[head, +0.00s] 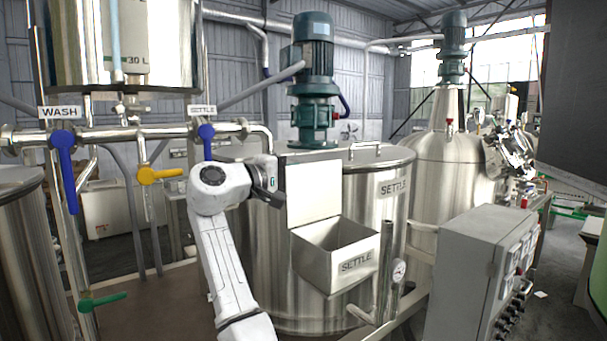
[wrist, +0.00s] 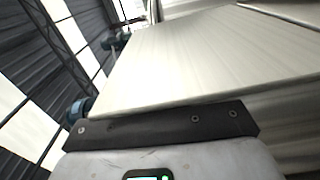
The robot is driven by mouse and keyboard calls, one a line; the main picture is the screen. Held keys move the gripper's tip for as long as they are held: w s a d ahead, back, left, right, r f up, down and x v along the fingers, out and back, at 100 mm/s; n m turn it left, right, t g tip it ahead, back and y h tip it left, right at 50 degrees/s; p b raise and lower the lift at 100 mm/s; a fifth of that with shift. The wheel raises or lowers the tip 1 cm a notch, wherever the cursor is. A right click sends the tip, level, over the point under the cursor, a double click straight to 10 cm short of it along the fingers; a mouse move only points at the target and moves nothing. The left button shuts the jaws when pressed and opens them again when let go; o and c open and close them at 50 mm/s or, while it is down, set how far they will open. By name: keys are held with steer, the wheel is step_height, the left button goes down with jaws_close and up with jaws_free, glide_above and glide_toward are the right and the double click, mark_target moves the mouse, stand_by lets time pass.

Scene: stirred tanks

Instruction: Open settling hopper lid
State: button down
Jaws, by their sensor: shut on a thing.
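The settling hopper (head: 335,262) is a steel box labelled SETTLE on the front of the settling tank. Its lid (head: 313,190) stands up, roughly vertical, at the back left of the box, and the mouth is open. My gripper (head: 279,174) is at the lid's left edge and shut on it. In the wrist view the lid (wrist: 200,58) is a broad pale plate reaching away from my gripper's dark jaw (wrist: 165,125). The fingertips' exact contact is hidden.
The settling tank (head: 385,225) stands close behind the hopper, with a green motor (head: 314,75) on top. A grey control box (head: 475,265) is at the right. Pipes with a blue valve handle (head: 206,140) and a yellow one (head: 160,175) are left of my arm.

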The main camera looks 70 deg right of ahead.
steer(key=shift+f, duration=0.2)
steer(key=c, duration=1.2)
jaws_free()
steer(key=shift+r, duration=0.1)
steer(key=b+v, duration=0.3)
steer(key=v, duration=0.8)
steer(key=shift+b, duration=0.3)
steer(key=shift+d, duration=0.1)
